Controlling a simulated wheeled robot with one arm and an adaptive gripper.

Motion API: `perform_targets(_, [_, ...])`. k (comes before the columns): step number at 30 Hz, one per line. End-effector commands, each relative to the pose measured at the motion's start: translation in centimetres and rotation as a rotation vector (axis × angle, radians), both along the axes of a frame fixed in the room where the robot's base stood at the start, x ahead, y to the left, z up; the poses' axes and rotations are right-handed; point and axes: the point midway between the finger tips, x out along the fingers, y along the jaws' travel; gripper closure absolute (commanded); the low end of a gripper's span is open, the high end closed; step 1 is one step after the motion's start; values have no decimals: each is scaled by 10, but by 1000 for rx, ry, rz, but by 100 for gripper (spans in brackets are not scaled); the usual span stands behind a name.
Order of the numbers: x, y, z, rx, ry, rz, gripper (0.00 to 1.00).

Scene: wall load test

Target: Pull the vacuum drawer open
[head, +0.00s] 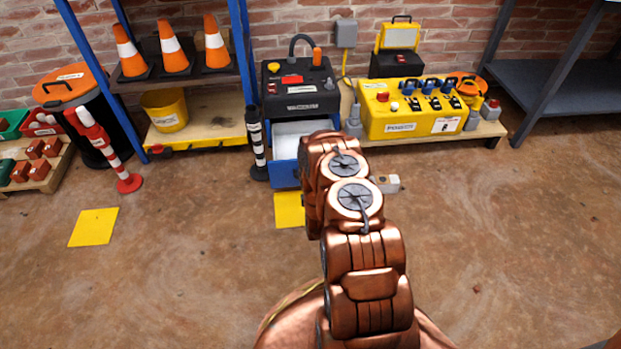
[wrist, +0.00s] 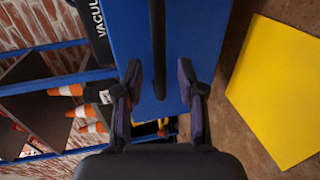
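The vacuum unit is a black cabinet (head: 300,92) against the brick wall. Its blue drawer (head: 284,174) stands out from the cabinet below, and a pale inside shows above its front. My arm covers the drawer's right side and hides my gripper in the head view. In the wrist view, the blue drawer front (wrist: 205,35) fills the middle, with a dark bar-shaped handle (wrist: 158,48) on it. My gripper (wrist: 161,97) is open, with its two fingers apart on either side of the handle's line. Gaps show between the fingers and the handle; contact is not visible.
A black-and-white post (head: 256,145) stands close left of the drawer. A yellow floor patch (head: 289,210) lies before it; a small pale block (head: 387,184) lies to the right. A yellow power box (head: 415,112) sits on a low shelf. The front floor is clear.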

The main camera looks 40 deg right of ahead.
Motion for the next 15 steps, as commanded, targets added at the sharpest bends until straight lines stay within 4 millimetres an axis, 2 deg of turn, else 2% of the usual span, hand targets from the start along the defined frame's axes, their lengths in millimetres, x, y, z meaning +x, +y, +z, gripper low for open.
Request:
perform_targets(9, [-34, 18, 7, 1, 4, -1, 61])
perform_targets(15, [-39, 21, 9, 0, 1, -1, 61])
